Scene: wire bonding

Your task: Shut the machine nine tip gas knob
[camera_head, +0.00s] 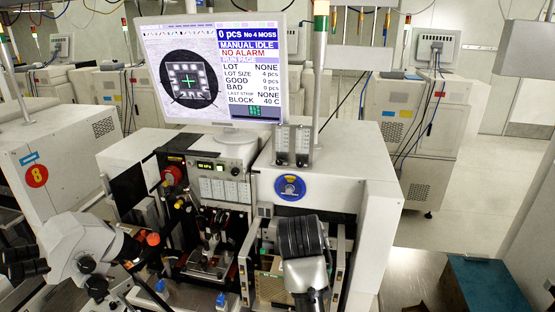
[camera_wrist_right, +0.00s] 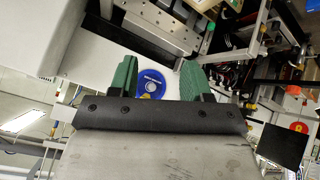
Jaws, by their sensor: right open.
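My left gripper is not in view.
A monitor (camera_head: 213,68) stands over the machine, with a signal pole (camera_head: 319,75) to its right. Microscope eyepieces (camera_head: 80,250) jut out at left. A machine tagged 8 (camera_head: 37,176) stands at far left. A teal-topped box (camera_head: 487,285) is at lower right.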

